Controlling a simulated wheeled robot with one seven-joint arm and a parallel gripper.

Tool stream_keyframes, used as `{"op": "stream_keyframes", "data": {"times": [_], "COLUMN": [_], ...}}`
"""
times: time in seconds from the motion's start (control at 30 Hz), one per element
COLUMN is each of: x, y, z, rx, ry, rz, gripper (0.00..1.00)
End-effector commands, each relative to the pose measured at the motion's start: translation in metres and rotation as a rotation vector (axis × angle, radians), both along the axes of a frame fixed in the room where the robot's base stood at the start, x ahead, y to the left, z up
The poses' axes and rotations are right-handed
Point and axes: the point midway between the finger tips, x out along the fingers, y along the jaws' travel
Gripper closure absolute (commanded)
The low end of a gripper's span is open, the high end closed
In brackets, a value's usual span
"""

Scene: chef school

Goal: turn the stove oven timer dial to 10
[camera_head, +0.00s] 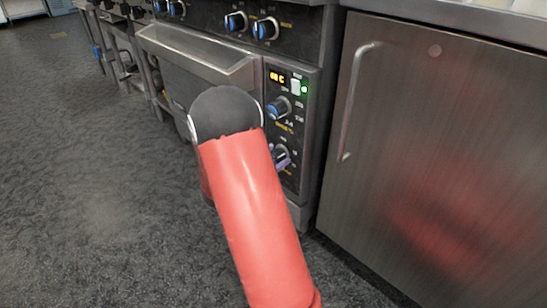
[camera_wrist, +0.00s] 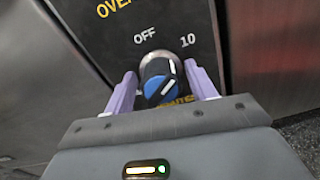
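The timer dial, a dark knob with a blue face and a white pointer line, sits between my gripper's fingers in the wrist view (camera_wrist: 158,84). It also shows low on the oven's control panel in the head view (camera_head: 281,155). Labels "OFF" (camera_wrist: 145,35) and "10" (camera_wrist: 188,40) stand above it. The white line slants to the upper right, toward the "10" side; its exact setting is unclear. My gripper (camera_wrist: 161,76) has purple fingers on either side of the dial, with narrow gaps showing. In the head view my arm hides most of the gripper.
The oven door handle (camera_head: 195,55) juts out to the left. Stove knobs (camera_head: 265,29) line the top. A steel cabinet (camera_head: 440,150) with a vertical handle stands to the right. The floor at left is clear.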

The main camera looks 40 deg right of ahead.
Motion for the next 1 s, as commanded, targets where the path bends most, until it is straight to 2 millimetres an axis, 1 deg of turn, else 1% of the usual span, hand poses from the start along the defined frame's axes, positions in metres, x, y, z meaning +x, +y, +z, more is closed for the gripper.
{"op": "stream_keyframes", "data": {"times": [0.03,0.27,0.37,0.57,0.77,0.8,0.93,0.97,1.0], "x": [0.0000,0.0000,0.0000,0.0000,-0.0002,-0.0002,-0.0002,-0.0003,-0.0003], "y": [0.0001,0.0003,0.0006,0.0010,0.0009,0.0008,0.0007,0.0007,0.0007], "z": [0.0000,-0.0001,-0.0010,-0.0017,-0.0003,-0.0003,-0.0002,-0.0002,-0.0002], "rx": [0.000,0.000,0.001,0.007,0.008,0.008,0.008,0.008,0.008], "ry": [0.000,0.000,-0.009,-0.090,-0.088,-0.088,-0.088,-0.088,-0.088], "rz": [0.000,0.000,0.001,0.002,0.001,0.001,0.001,0.001,0.001], "gripper": [0.51,0.81,0.81,0.81,0.81,0.56,0.39,0.37,0.37]}}
